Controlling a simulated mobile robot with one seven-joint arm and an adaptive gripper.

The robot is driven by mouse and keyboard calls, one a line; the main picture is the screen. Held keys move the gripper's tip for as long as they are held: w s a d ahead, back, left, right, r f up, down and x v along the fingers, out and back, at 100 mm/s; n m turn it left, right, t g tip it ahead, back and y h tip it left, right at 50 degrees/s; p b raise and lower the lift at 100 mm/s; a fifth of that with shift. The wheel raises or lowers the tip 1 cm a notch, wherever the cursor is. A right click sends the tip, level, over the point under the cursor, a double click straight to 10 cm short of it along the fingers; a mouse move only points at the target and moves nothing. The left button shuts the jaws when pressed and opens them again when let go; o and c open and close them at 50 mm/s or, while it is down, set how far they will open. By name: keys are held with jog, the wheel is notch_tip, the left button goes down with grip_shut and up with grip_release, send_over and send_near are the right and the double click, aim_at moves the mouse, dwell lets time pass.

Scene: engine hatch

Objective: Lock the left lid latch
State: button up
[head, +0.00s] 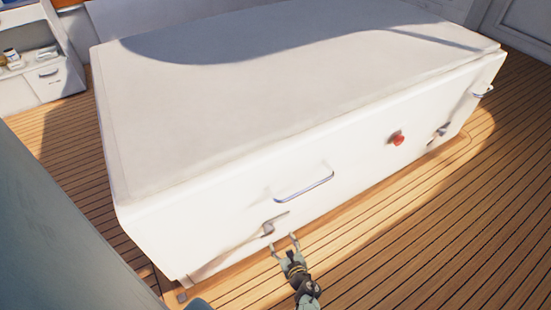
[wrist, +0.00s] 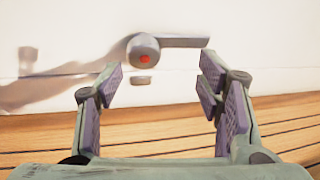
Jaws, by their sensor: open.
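The left lid latch (head: 268,228) is a small grey lever on the lower left of the front face of the white engine hatch (head: 230,215). In the wrist view the latch (wrist: 145,52) has a round hub with a red centre, and its handle points to the right, about level. A small grey piece sits just below the hub. My gripper (head: 284,241) is open and empty just in front of and below the latch. In the wrist view my gripper (wrist: 160,92) has its fingers spread, with the hub beyond and between them; I see no contact.
A metal handle bar (head: 304,187) is above the latch. A red knob (head: 397,139) and a second latch (head: 441,130) are farther right on the same face. The wooden deck (head: 420,250) in front is clear. A white cabinet (head: 40,88) stands at the back left.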

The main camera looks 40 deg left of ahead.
aim_at(271, 233)
jog(key=shift+n+g, duration=0.4)
jog(key=shift+n, duration=0.2)
jog(key=w+a+f+b, duration=0.1)
jog(key=a, duration=0.1)
jog(key=a+f+b, duration=0.2)
jog(key=a, duration=0.1)
jog(key=w+a+f+b, duration=0.1)
jog(key=a+f, duration=0.1)
jog(key=a, duration=0.1)
jog(key=shift+w+f+b, duration=0.15)
jog(key=shift+w+b, duration=0.2)
jog(key=shift+w+a, duration=0.2)
jog(key=shift+a, duration=0.15)
jog(key=c, duration=1.2)
